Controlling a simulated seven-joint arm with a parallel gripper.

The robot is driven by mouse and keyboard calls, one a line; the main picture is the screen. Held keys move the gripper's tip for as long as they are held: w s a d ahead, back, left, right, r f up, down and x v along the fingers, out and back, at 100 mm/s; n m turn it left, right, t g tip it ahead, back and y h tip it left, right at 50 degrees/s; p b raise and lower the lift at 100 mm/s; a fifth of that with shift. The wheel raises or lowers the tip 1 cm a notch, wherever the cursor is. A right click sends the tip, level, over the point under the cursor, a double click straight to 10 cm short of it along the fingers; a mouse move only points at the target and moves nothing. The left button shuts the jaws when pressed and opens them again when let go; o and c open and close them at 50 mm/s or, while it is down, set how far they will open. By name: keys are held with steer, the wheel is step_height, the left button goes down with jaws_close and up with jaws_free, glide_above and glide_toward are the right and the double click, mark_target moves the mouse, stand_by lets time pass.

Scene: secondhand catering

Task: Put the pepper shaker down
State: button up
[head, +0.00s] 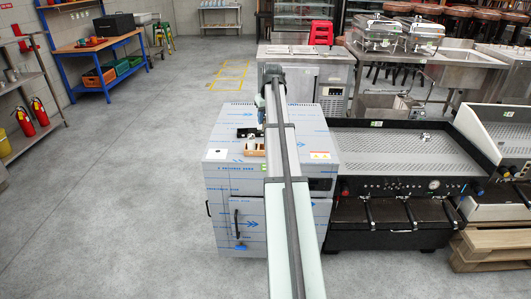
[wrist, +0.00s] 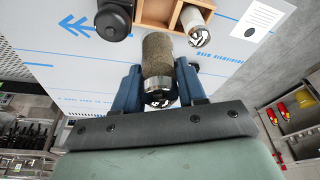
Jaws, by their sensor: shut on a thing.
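The pepper shaker (wrist: 159,55) is a dark, speckled cylinder with a shiny steel end. In the wrist view my gripper (wrist: 158,72) is shut on it, with one blue finger on each side. The shaker is over the film-covered steel top, close to a wooden box; whether it touches the top cannot be told. In the head view my gripper (head: 261,117) is over the steel cabinet, mostly behind my arm, and I cannot make out the shaker there.
The wooden box (wrist: 152,13) holds a pale shaker with a steel end (wrist: 196,27); the box also shows in the head view (head: 252,153). A black round-ended object (wrist: 113,20) is left of it. The cabinet top (head: 225,130) has bare room at left. A coffee machine (head: 400,150) stands right.

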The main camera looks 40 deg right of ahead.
steer(key=n, duration=0.2)
steer(key=shift+a+n+y, duration=0.25)
steer(key=shift+n+y, duration=0.05)
steer(key=shift+y, duration=0.1)
steer(key=n+y, duration=0.1)
steer(key=n, duration=0.2)
steer(key=shift+a+n, duration=0.1)
steer(key=shift+n, duration=0.2)
steer(key=shift+f, duration=5)
steer(key=shift+f, duration=0.15)
steer(key=o, duration=1.1)
steer(key=v, duration=1.2)
